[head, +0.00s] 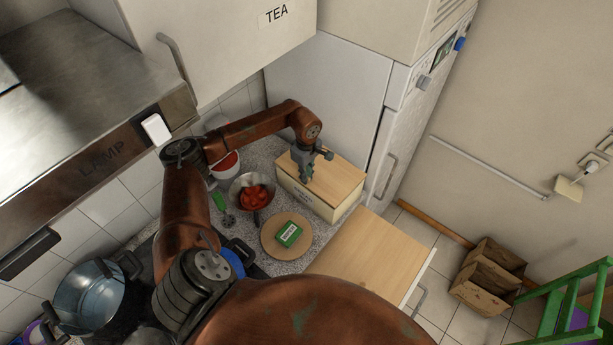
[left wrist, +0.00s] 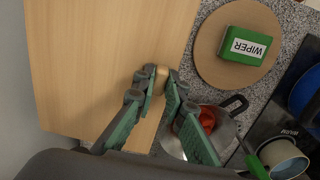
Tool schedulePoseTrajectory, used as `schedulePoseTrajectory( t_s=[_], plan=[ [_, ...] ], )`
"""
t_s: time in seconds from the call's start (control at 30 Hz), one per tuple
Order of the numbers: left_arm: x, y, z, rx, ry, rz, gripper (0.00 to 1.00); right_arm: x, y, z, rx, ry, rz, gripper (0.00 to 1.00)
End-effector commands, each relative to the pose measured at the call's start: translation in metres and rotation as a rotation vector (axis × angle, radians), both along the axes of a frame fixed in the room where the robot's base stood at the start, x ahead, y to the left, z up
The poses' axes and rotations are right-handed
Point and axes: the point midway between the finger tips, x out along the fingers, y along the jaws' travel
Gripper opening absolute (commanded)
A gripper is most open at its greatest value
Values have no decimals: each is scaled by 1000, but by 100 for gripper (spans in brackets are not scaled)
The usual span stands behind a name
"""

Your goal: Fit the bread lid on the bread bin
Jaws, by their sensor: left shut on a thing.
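The bread lid (head: 338,182) is a flat pale wood board with a small round knob. It lies over the cream bread bin (head: 318,205) on the counter, beside the tall white fridge, and looks roughly in line with the bin's walls. Whether it is fully seated I cannot tell. My left gripper (head: 305,176) points down at the lid and is shut on its knob. In the left wrist view the fingers close around the knob (left wrist: 162,78), near one edge of the lid (left wrist: 110,60); the bin is hidden under it there. My right gripper is not in view.
A round board (head: 268,246) with a green wiper box (head: 289,233) lies near the bin. A pan (head: 252,193) with red contents and a bowl (head: 224,165) stand to the left. The TEA cupboard (head: 230,40) hangs above. A wooden surface (head: 375,255) is in front.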

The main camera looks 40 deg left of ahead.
Motion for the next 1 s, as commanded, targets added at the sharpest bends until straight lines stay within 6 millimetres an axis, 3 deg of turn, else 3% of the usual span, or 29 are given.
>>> schedulePoseTrajectory(
  t_s=[1.0],
  plan=[
    [0,-1,-1,0,-1,0,0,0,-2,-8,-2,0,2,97]
  ],
)
